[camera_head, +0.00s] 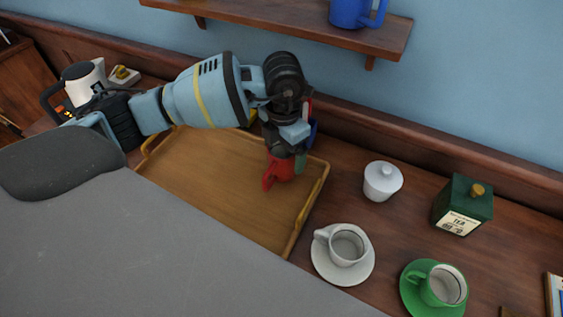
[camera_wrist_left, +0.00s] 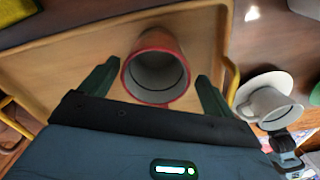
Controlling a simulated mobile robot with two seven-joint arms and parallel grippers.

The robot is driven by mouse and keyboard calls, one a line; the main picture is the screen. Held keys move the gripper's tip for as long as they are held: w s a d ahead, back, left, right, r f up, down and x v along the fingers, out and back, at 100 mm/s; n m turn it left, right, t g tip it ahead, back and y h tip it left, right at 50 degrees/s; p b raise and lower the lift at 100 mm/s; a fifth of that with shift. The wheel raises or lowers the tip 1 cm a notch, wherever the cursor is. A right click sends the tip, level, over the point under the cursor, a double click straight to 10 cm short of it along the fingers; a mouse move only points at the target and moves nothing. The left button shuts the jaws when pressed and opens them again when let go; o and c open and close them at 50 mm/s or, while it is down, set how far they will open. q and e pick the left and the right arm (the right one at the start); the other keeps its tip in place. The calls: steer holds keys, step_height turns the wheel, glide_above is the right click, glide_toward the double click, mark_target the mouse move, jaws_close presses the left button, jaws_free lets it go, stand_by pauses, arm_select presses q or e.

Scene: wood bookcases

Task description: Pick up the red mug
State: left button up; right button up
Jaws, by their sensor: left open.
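The red mug (camera_head: 271,174) sits on the wooden tray (camera_head: 215,195) near its right end, partly covered by my left gripper (camera_head: 286,158) in the head view. In the left wrist view the red mug (camera_wrist_left: 157,72) shows its open rim and grey inside, between the two dark green fingers of my left gripper (camera_wrist_left: 155,88). The fingers are spread apart, one on each side of the mug, and I see a gap at each side. A blue-grey and black part at the lower right of the wrist view seems to be my right arm; its fingers are not clear.
A white cup on a saucer (camera_head: 342,273) stands just right of the tray. A white lidded pot (camera_head: 382,181), a green tea tin (camera_head: 463,205) and a green cup (camera_head: 443,286) stand farther right. A shelf (camera_head: 290,25) with a blue mug (camera_head: 352,12) is above.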

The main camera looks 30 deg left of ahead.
mark_target(281, 162)
arm_select(q)
steer(key=f, duration=0.5)
steer(key=shift+s+a, duration=0.1)
steer(key=shift+a, duration=0.2)
steer(key=c, duration=1.2)
steer(key=shift+c, duration=0.2)
step_height(281, 162, up, 10)
